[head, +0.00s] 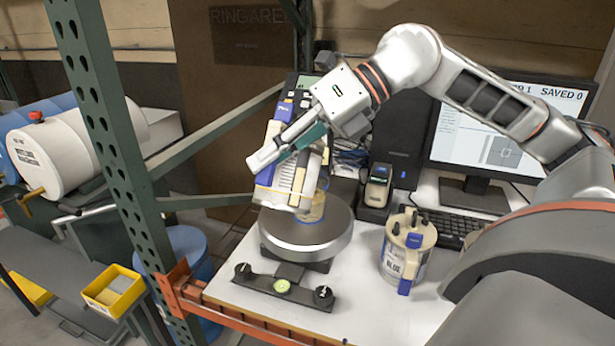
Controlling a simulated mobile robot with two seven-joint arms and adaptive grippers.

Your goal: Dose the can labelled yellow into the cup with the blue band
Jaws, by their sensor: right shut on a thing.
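My right gripper (278,152) is shut on a can (294,178) with cream and blue parts. The can is held tilted above the round grey scale (305,240); its label cannot be read from here. A small amber-tinted clear cup (313,208) stands on the scale plate, just under the can's lower end. A gap between can and cup cannot be judged. A second can (408,255), labelled BLUE, stands upright on the white table to the right of the scale. My left gripper is not in view.
A handheld device in a dark cradle (376,190), a keyboard (452,228) and a monitor (500,135) are behind and right. A green rack post (108,120) stands left. A yellow bin (113,290) sits lower left. Bare white table (355,300) lies in front.

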